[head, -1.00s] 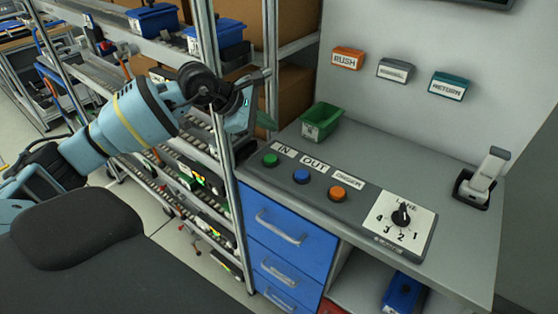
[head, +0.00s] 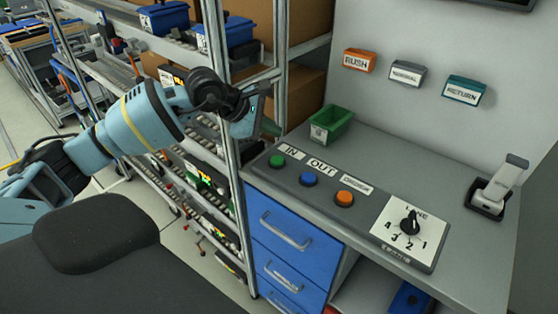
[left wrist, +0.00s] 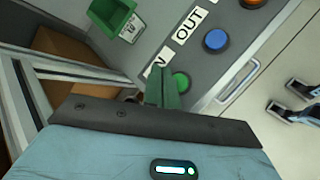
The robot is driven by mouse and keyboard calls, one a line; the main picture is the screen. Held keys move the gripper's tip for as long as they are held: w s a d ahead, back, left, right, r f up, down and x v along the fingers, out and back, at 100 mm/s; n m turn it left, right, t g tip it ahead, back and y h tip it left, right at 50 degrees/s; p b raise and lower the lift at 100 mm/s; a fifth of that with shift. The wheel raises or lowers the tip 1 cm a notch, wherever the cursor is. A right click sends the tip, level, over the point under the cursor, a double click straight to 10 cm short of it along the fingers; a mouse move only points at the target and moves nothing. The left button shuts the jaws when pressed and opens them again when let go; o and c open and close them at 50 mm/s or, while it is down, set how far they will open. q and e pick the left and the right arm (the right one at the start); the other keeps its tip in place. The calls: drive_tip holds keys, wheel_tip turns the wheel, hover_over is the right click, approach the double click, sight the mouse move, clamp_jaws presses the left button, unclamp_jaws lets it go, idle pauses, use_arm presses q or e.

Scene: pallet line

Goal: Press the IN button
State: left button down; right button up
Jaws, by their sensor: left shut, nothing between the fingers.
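The green IN button (head: 277,161) sits at the left end of the grey control panel, below the IN label (head: 292,153). It also shows in the left wrist view (left wrist: 181,82). My left gripper (head: 270,127) is shut and empty, above the panel's left end and apart from the button in the head view. In the left wrist view its shut green fingers (left wrist: 161,92) lie just left of the button and cover part of the IN label. My right gripper is in neither view.
The blue OUT button (head: 308,179) and an orange button (head: 344,199) are in the same row, with a line dial (head: 410,223) to their right. A green bin (head: 331,123) stands behind the labels. A metal rack post (head: 222,90) is close to my left arm.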

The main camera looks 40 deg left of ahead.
sight(273, 160)
use_arm(q)
wheel_tip(273, 160, down, 4)
drive_tip(key=shift+r+b, duration=0.1)
drive_tip(key=shift+b, duration=0.6)
drive_tip(key=shift+f+b, duration=0.45)
drive_tip(key=shift+f, duration=0.55)
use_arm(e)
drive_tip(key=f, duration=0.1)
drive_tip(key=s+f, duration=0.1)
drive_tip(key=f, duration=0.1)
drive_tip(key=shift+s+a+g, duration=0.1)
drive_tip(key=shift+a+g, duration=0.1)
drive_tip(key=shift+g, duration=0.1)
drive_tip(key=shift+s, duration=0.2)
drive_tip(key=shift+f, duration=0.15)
use_arm(q)
drive_tip(key=shift+f+b, duration=0.35)
drive_tip(key=shift+f, duration=0.05)
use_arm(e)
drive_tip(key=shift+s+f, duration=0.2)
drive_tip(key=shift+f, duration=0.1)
